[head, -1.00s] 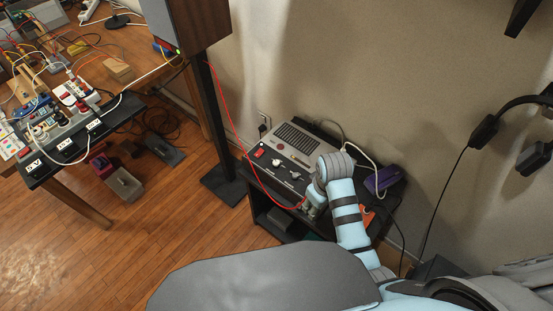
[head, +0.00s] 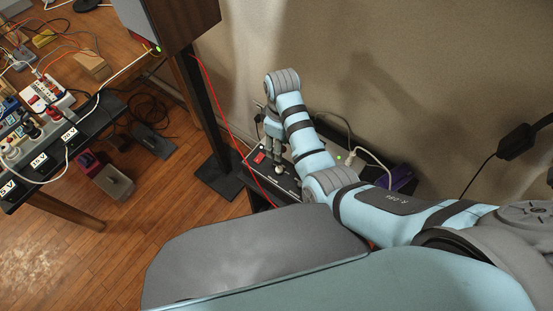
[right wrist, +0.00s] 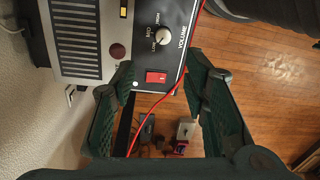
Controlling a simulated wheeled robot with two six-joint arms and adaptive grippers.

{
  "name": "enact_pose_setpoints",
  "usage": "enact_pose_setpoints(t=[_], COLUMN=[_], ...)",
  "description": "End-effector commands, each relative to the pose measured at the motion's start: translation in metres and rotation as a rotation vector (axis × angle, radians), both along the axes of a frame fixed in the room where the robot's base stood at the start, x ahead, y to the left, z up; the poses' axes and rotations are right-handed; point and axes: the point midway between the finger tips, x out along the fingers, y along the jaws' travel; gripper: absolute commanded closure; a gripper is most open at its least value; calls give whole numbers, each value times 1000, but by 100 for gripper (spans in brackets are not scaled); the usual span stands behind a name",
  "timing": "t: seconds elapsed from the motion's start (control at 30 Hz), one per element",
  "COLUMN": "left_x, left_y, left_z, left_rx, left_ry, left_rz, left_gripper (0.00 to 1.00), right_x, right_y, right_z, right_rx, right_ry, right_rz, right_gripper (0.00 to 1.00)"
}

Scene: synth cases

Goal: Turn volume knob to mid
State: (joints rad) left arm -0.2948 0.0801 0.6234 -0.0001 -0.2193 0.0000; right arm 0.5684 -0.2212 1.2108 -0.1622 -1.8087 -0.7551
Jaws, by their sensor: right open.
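The grey and black audio unit (head: 289,183) stands on a low black stand by the wall, partly hidden by my right arm. Its volume knob (right wrist: 163,37) is silver, with LOW, MID and HIGH printed around it; I cannot tell exactly which mark it points to. A red switch (right wrist: 157,77) sits nearer the unit's edge. My right gripper (head: 276,150) points down over the unit. In the right wrist view its green fingers (right wrist: 158,70) are apart and empty, with the switch between them and the knob beyond the tips. My left gripper is not in view.
A red cable (right wrist: 148,112) crosses the unit's edge and passes between the fingers in the wrist view. A black speaker stand (head: 203,110) rises left of the unit. A purple box (head: 402,178) lies right of it. A cluttered workbench is at the left.

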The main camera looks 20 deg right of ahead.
Motion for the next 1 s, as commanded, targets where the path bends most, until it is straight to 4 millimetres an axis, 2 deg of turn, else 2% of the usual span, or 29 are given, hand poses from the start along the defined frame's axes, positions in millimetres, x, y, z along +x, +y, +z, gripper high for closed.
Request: enact_pose_setpoints(t=[0.03,0.2,0.3,0.4,0.57,0.77,1.0], left_x=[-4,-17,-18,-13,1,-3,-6], left_y=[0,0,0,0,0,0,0], left_z=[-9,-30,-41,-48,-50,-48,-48], left_rx=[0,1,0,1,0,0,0], left_ry=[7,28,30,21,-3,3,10], left_rz=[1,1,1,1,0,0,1], left_gripper=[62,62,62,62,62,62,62], right_x=[-1,-2,-3,-3,-3,-3,-3], right_y=[0,1,2,3,4,4,4], right_z=[-19,-72,-97,-114,-122,-120,-120], right_rx=[-2,0,0,0,0,0,0], right_ry=[6,8,8,6,5,4,5], right_rz=[-1,-1,-1,-1,0,1,1], right_gripper=[59,59,59,59,59,61,99])
